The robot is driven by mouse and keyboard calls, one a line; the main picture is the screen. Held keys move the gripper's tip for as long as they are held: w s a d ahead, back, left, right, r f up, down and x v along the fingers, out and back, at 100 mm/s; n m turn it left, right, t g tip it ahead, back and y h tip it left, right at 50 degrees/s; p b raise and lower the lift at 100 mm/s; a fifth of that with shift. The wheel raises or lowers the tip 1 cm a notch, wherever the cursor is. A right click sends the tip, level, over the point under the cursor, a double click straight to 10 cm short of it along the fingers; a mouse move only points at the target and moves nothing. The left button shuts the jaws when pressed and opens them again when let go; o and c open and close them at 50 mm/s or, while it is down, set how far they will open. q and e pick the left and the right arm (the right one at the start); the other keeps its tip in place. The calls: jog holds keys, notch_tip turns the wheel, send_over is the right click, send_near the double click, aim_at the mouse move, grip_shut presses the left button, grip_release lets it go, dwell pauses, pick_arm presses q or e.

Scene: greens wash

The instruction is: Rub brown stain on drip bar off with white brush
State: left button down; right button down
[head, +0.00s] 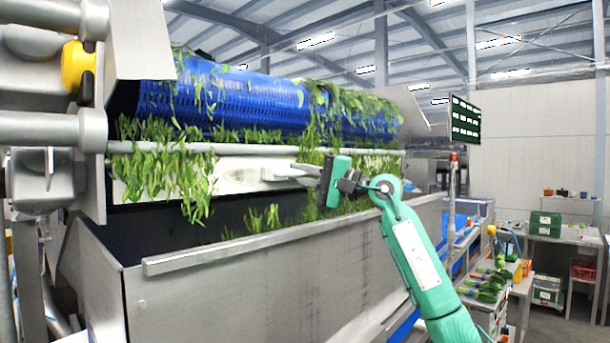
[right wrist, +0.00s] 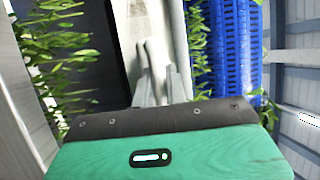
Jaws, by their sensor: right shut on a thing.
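My right gripper (head: 283,172) reaches in from the right below the blue drum and is shut on the white brush (head: 241,178). The brush lies along a pale panel under the drum, and its pale colour blends with it. In the right wrist view the gripper's fingers (right wrist: 155,86) close on a pale piece beside the pale panel. A round metal bar (head: 250,148), which looks like the drip bar, runs across above the brush, partly covered by hanging leaves. I cannot make out a brown stain. I cannot tell whether the brush touches the bar. My left gripper is out of view.
The blue perforated drum (head: 225,95) sits above, with greens (head: 165,170) hanging down on both sides of the gripper. A steel trough wall (head: 260,270) stands in front. Steel housing with a yellow knob (head: 77,66) is at left. Benches with crates (head: 545,222) stand far right.

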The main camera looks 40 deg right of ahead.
aim_at(283, 175)
jog(key=shift+s+a, duration=0.2)
jog(key=shift+a, duration=2.55)
jog(key=a, duration=1)
jog(key=shift+s+p, duration=0.3)
jog(key=shift+s, duration=0.1)
jog(key=shift+f, duration=0.1)
jog(key=s+b, duration=0.3)
jog(key=s, duration=0.3)
jog(key=shift+d, duration=0.25)
jog(key=shift+s, duration=0.1)
